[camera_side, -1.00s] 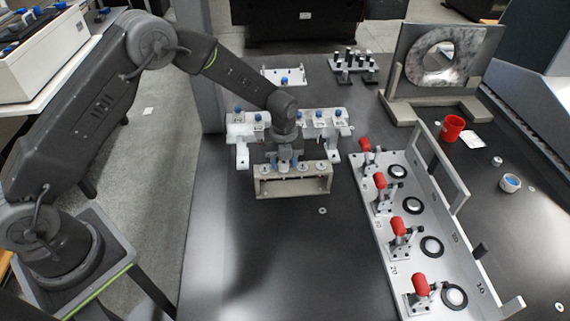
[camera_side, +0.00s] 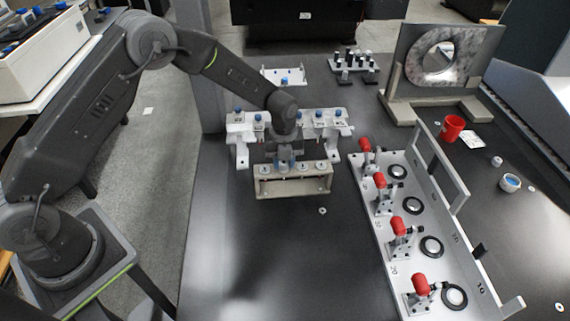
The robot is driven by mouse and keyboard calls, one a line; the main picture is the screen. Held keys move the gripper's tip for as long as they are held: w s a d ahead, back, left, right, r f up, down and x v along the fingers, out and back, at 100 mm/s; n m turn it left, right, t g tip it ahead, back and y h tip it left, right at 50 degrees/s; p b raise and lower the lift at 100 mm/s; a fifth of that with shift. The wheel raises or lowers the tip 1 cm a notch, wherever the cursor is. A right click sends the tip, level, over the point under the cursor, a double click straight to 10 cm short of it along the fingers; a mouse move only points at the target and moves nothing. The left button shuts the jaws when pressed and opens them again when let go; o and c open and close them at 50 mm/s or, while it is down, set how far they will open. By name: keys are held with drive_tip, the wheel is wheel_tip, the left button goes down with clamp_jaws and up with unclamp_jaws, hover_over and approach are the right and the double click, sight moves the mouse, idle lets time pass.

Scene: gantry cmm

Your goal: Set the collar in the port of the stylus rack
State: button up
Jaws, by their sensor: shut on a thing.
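The stylus rack looks to be the beige open-fronted block (camera_side: 293,187) in the middle of the table, with several round ports along its top. My gripper (camera_side: 284,163) points down over the left half of the rack's top, close to a port. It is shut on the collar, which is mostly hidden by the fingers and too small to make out. I cannot tell whether the collar touches the port.
A white rack with blue-capped parts (camera_side: 335,124) stands just behind. A grey fixture plate with red-handled clamps (camera_side: 415,235) lies to the right. A red cup (camera_side: 453,128) stands further right. A small washer (camera_side: 322,210) lies there.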

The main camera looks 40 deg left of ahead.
sight(284, 162)
drive_tip(key=shift+c, duration=0.2)
drive_tip(key=shift+r, duration=3.7)
drive_tip(key=s+a+r, duration=0.1)
drive_tip(key=a+r, duration=0.1)
drive_tip(key=a, duration=0.6)
drive_tip(key=a+r, duration=0.3)
drive_tip(key=a, duration=0.5)
wheel_tip(284, 162, down, 8)
drive_tip(key=shift+f, duration=0.25)
drive_tip(key=shift+d+f, duration=0.1)
drive_tip(key=shift+f, duration=0.15)
drive_tip(key=o, duration=1)
